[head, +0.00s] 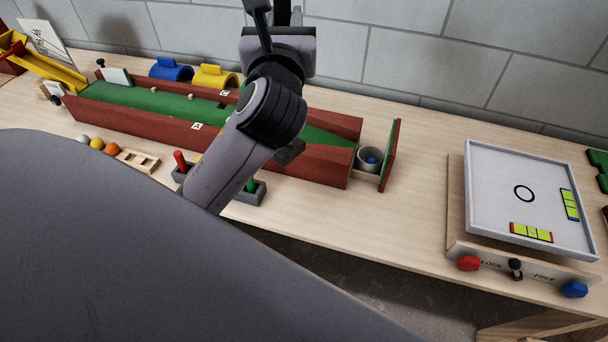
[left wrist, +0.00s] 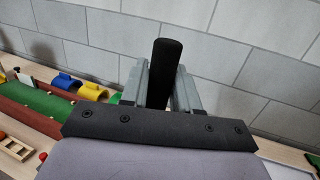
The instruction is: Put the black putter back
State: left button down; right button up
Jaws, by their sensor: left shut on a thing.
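My left gripper (left wrist: 162,88) is shut on a black upright bar, the black putter (left wrist: 166,65), which stands between its two grey fingers in the left wrist view. In the head view my left gripper (head: 281,14) is raised at the top edge, in front of the wall, and its tips are cut off. A red putter grip (head: 180,161) stands in a grey holder (head: 184,174), and a green grip (head: 250,184) stands in another grey holder (head: 254,197). My left arm hides the space between these holders. My right gripper is out of view.
A red-walled green putting lane (head: 150,102) runs behind the holders to a grey cup (head: 369,159). Balls (head: 97,144) and a wooden rack (head: 138,160) lie at left. A white tilt board (head: 524,195) stands at right. The block wall (head: 440,60) is close behind.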

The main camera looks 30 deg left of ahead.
pick_arm(q)
jog(key=b, duration=0.4)
send_over(289, 146)
notch_tip(289, 146, down, 15)
jog(key=f, duration=0.1)
jog(key=f+b, duration=0.1)
jog(key=f, duration=0.2)
jog(key=shift+w+a+f+b, duration=0.2)
jog(key=shift+w+f+b, duration=0.05)
jog(key=shift+w+b, duration=0.1)
jog(key=shift+f, duration=0.25)
jog(key=c, duration=0.8)
grip_release()
jog(key=shift+f, duration=0.1)
